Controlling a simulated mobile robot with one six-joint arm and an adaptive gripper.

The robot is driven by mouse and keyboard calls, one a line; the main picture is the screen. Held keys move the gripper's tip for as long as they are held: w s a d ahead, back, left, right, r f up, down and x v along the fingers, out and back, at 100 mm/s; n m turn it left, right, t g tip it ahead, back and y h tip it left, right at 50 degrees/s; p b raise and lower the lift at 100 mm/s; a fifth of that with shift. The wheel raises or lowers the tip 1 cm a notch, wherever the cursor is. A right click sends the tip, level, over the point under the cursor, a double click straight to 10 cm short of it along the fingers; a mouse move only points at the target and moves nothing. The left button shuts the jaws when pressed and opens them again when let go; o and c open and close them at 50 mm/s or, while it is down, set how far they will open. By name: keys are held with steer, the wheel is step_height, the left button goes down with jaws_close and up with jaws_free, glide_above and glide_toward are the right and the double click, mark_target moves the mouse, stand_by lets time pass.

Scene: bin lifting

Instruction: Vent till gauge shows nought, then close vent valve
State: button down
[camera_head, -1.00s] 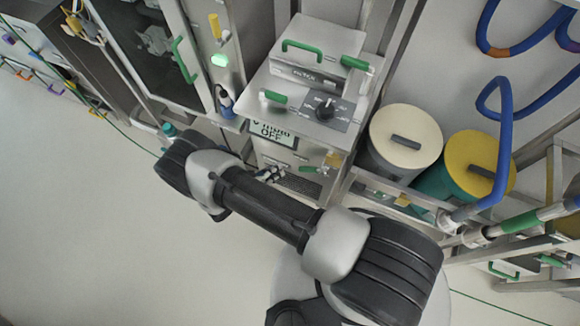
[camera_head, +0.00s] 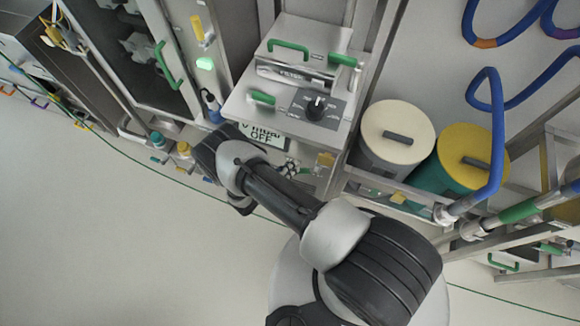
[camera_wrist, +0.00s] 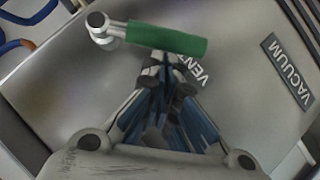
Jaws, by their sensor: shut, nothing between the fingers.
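In the wrist view, the vent valve's green lever (camera_wrist: 165,40) lies nearly level across a grey metal panel, its metal pivot at the left end. The word VENT is printed just below it, partly hidden by my gripper. My gripper (camera_wrist: 168,88) is shut and empty, its fingertips right below the lever; I cannot tell whether they touch it. In the head view, my arm hides most of the gripper, with only a small part showing at the unit's front. A display (camera_head: 262,137) on that front reads OFF, its upper line partly unreadable. I see no clear gauge number.
A VACUUM label (camera_wrist: 287,72) is right of the lever. On the unit's top are a black knob (camera_head: 317,107) and a green-handled box (camera_head: 300,65). A cream-lidded drum (camera_head: 398,132) and a yellow-lidded drum (camera_head: 472,160) stand to the right. The floor at left is clear.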

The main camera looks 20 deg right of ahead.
steer(key=shift+f, duration=0.2)
steer(key=shift+f+b, duration=0.15)
steer(key=shift+b, duration=0.45)
steer(key=shift+f+n+h+b, duration=0.3)
steer(key=shift+n+h+b, duration=0.1)
steer(key=shift+h+b, duration=0.1)
steer(key=s+d+f+b, duration=0.2)
steer(key=d+f+b, duration=0.1)
steer(key=f+b, duration=0.1)
steer(key=shift+s+d+f+g, duration=0.2)
steer(key=shift+f+g, duration=0.1)
steer(key=shift+f, duration=0.5)
stand_by(0.3)
